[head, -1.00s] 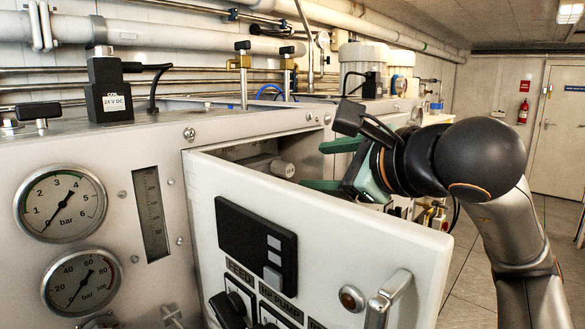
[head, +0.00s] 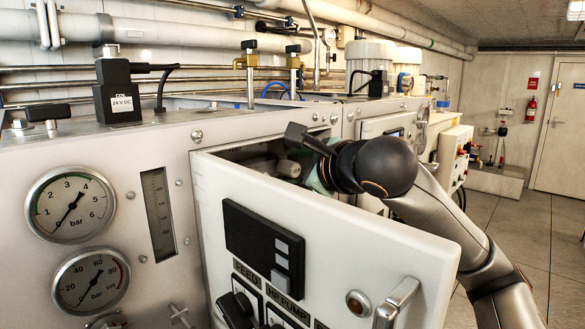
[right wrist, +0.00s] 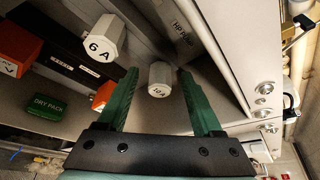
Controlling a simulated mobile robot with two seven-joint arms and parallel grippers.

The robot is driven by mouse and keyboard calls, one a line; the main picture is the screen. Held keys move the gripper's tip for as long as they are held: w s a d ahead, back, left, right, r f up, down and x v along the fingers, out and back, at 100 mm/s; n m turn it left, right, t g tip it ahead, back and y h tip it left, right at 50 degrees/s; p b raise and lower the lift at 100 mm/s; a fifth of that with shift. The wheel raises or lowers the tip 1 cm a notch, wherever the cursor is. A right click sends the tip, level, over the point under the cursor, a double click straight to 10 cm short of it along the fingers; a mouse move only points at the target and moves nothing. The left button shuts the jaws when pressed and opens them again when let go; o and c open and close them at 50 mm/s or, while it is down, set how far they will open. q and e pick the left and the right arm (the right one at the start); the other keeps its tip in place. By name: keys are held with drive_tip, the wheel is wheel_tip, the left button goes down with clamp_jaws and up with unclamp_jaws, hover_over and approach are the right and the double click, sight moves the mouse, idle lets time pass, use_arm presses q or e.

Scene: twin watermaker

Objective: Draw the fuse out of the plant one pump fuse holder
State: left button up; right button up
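In the right wrist view a white faceted cap marked 10 A (right wrist: 160,78) stands between the green fingertips of my right gripper (right wrist: 157,76). The fingers are open, with a gap visible on each side of the cap. An HP Pump label (right wrist: 184,34) is on the panel beyond it. Another white cap marked 6 A (right wrist: 104,37) is to the left, outside the fingers. In the head view a pale cap (head: 289,168) shows inside the cabinet opening, and my right gripper (head: 316,172) reaches in behind the open door, its fingertips mostly hidden. My left gripper is not in view.
The white cabinet door (head: 330,230) stands ajar below and in front of my right arm, with a metal handle (head: 398,300). A green dry pack (right wrist: 45,106) and orange blocks (right wrist: 17,52) lie near the fuses. Pressure gauges (head: 70,205) are on the left front.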

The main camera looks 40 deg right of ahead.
clamp_jaws()
idle(0.8)
drive_tip(key=shift+s+b, duration=0.3)
drive_tip(key=s+b, duration=0.2)
drive_tip(key=s, duration=0.1)
drive_tip(key=s+b, duration=0.1)
drive_tip(key=s, duration=0.1)
drive_tip(key=shift+s+d, duration=0.2)
drive_tip(key=shift+d, duration=0.05)
idle(0.6)
idle(0.6)
